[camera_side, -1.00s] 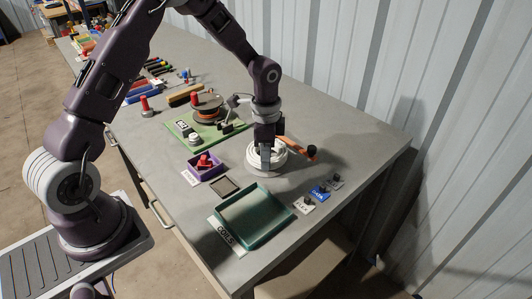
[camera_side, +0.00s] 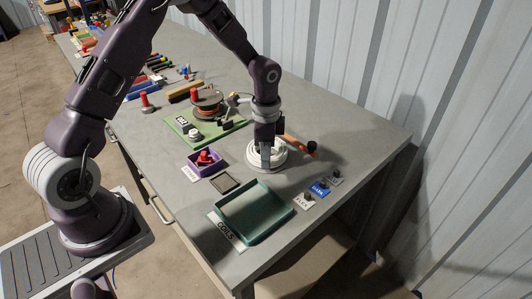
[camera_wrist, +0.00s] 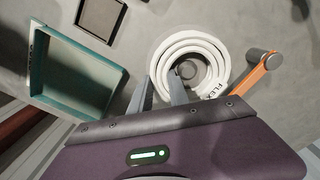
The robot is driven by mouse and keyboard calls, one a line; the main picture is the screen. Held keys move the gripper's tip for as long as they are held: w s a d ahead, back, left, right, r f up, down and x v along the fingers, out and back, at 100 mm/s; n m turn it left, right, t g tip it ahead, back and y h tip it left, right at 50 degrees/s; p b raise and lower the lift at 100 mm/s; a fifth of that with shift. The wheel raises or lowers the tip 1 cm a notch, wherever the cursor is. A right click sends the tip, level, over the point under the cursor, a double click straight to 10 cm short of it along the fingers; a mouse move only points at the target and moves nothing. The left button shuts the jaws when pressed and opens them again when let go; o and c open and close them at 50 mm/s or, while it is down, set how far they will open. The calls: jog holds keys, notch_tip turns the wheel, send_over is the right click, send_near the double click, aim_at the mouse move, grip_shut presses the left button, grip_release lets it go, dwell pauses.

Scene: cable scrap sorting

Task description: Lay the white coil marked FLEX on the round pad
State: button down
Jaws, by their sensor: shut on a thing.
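The white coil (camera_side: 280,157) is near the far edge of the bench, behind the green tray. It shows in the wrist view (camera_wrist: 190,39) as stacked rings with the black FLEX lettering on its lower right. My gripper (camera_side: 266,163) points down at the coil's near side and is shut on its wall. In the wrist view the fingers (camera_wrist: 162,90) reach the coil's lower left. A round grey surface (camera_wrist: 188,70) shows through the coil's middle. It seems to be the round pad beneath; whether the coil rests fully on it I cannot tell.
An orange lever with a dark knob (camera_side: 312,146) stands close right of the coil. The green tray (camera_side: 238,232) labelled COILS lies in front. A small dark square tray (camera_side: 224,183), a purple bin (camera_side: 190,163) and several small tagged pieces (camera_side: 318,188) stand around.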

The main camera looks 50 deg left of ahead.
jog(key=shift+f, duration=0.1)
jog(key=c, duration=1.2)
grip_release()
jog(key=shift+o, duration=0.2)
notch_tip(320, 180, up, 6)
jog(key=shift+r, duration=0.1)
jog(key=shift+s+r, duration=0.1)
jog(key=shift+r, duration=0.55)
jog(key=s+d+r+n+t+y, duration=0.1)
jog(key=s+r+n+t, duration=0.1)
jog(key=s+r, duration=0.5)
jog(key=s+d+r+n+t, duration=0.1)
jog(key=s+d+r+n, duration=0.15)
jog(key=s+r, duration=0.5)
jog(key=s+r+n+t, duration=0.1)
jog(key=s+n, duration=0.1)
jog(key=s, duration=0.3)
jog(key=s+d+r+n+t+h, duration=0.1)
jog(key=s+r+n, duration=0.1)
jog(key=s, duration=0.4)
jog(key=shift+s+d+t, duration=0.3)
